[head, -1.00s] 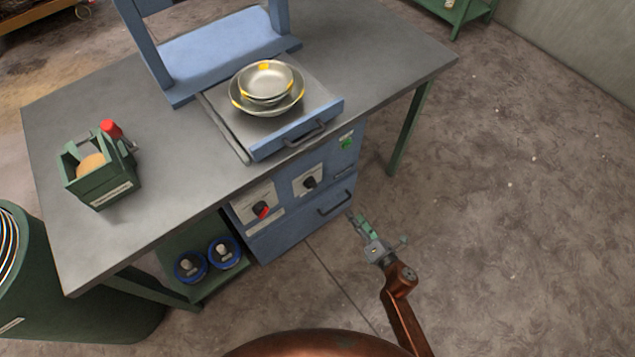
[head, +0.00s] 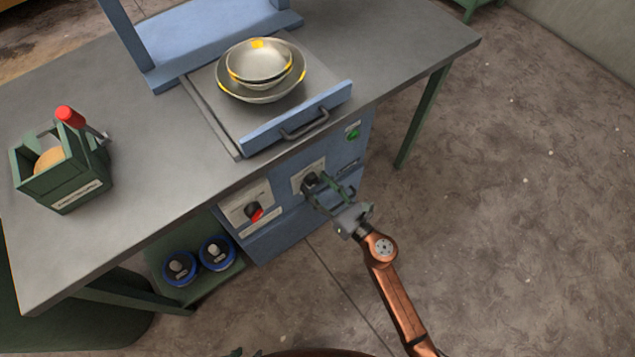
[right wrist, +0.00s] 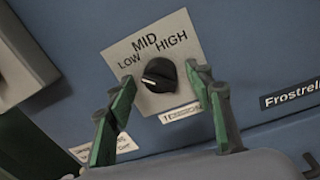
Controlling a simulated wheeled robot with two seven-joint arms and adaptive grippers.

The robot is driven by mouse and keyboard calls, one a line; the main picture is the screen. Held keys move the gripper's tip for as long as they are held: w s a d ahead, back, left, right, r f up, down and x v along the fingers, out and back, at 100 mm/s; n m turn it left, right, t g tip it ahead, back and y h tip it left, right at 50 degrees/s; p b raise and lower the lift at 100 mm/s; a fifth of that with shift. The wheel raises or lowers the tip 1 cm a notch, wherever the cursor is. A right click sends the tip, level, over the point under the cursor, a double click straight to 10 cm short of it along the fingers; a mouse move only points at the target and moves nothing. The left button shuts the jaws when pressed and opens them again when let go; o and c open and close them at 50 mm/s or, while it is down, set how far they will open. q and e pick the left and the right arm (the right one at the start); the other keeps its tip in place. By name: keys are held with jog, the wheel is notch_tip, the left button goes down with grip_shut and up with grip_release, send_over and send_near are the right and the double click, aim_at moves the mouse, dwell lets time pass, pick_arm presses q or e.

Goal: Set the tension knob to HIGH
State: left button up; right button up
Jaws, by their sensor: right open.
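The tension knob (right wrist: 160,75) is black, on a white plate (right wrist: 178,30) marked LOW, MID and HIGH. Its light mark seems to face left, on the LOW side.
A second knob with a red part (head: 254,212) is to the left, and a green button (head: 353,134) to the upper right. Stacked bowls (head: 260,70) sit on top. A green tool box (head: 62,175) stands at left. The floor at right is clear.

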jog(key=shift+w+a, duration=0.15)
jog(key=c, duration=1.2)
